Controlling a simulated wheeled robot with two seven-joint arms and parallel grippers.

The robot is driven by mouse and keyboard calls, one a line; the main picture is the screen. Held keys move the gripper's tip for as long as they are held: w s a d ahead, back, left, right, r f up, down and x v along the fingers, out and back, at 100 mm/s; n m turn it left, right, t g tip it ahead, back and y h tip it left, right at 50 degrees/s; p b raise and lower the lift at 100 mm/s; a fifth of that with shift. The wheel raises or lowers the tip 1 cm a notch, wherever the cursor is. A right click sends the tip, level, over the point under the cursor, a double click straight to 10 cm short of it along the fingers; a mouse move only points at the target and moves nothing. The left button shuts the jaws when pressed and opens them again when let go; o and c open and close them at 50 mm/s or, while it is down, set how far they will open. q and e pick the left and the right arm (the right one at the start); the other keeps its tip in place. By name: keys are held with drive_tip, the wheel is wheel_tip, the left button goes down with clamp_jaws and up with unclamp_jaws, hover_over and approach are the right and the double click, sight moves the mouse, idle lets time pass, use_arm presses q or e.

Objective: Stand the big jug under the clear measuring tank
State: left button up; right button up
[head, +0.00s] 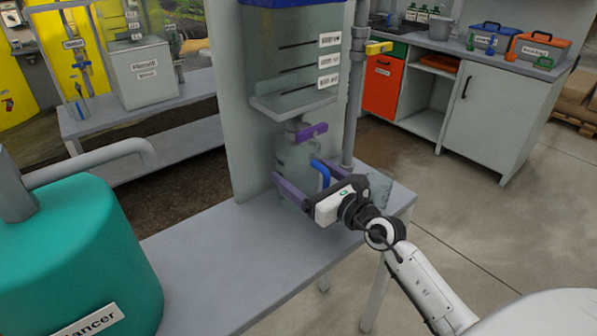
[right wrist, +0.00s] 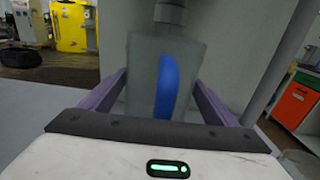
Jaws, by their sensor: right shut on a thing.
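The clear measuring tank (head: 298,60) is mounted on a grey panel, with level marks and labels on its front. Its outlet has a purple valve handle (head: 306,132). The big jug (head: 294,154) is translucent grey with a blue handle (head: 322,173). It is upright below the outlet. In the right wrist view the jug (right wrist: 143,80) fills the middle, and a grey pipe end is just above its top. My right gripper (head: 298,171) is shut on the jug, one purple finger along each side. Whether the jug's base touches the bench is hidden. My left gripper is not in view.
The grey bench (head: 215,255) is clear at front left of the jug. A teal tank (head: 85,255) stands at lower left. A vertical pipe (head: 352,100) with a yellow valve rises right of the jug. A clear vessel (head: 380,188) is partly hidden behind my gripper.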

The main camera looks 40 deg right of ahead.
drive_tip(key=shift+f, duration=0.1)
drive_tip(key=o, duration=1.1)
drive_tip(key=s, duration=0.7)
drive_tip(key=s+b, duration=0.1)
drive_tip(key=s, duration=0.2)
drive_tip(key=shift+s+d, duration=0.45)
drive_tip(key=shift+s, duration=0.55)
